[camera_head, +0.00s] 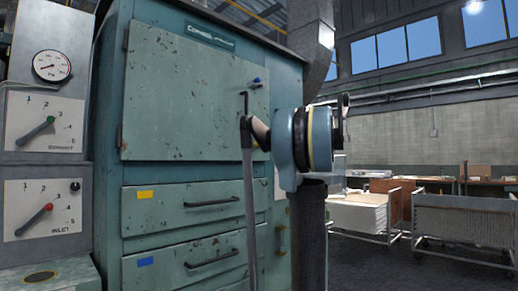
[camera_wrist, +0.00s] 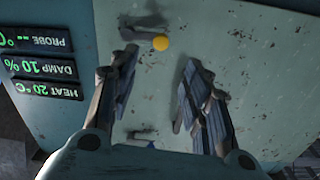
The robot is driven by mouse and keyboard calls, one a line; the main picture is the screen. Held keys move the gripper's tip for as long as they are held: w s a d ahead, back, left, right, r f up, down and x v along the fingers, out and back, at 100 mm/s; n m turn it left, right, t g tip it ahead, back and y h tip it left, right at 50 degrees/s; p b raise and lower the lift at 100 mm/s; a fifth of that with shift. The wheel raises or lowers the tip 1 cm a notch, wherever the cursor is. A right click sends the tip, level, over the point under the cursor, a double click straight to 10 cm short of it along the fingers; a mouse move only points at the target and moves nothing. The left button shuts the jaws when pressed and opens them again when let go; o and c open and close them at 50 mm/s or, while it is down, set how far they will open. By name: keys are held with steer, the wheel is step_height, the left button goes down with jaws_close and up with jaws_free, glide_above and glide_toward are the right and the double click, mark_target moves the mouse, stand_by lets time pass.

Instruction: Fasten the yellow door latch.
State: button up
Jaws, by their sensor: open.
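In the wrist view, a round yellow knob (camera_wrist: 160,43) sits at the end of a short grey bar, the yellow latch (camera_wrist: 143,36), on a worn pale green metal face. My gripper (camera_wrist: 159,62) is open and empty, its two fingers spread apart with the knob just beyond the gap between their tips. I cannot tell whether the fingers touch the face. In the head view the cabinet door (camera_head: 190,95) looks closed or nearly closed. The yellow latch does not show there; my arm covers part of the cabinet's right side.
A blue-knobbed latch (camera_head: 257,81) is at the door's upper right. Drawers (camera_head: 185,205) with dark handles are below. Gauge and dial panels (camera_head: 45,120) stand at left. A display panel (camera_wrist: 40,70) is beside the face in the wrist view. Carts (camera_head: 465,225) and open floor are at right.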

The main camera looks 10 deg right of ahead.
mark_target(259, 144)
steer(key=x, duration=1.4)
steer(key=shift+w+a, duration=0.15)
steer(key=shift+w, duration=0.1)
jaws_close()
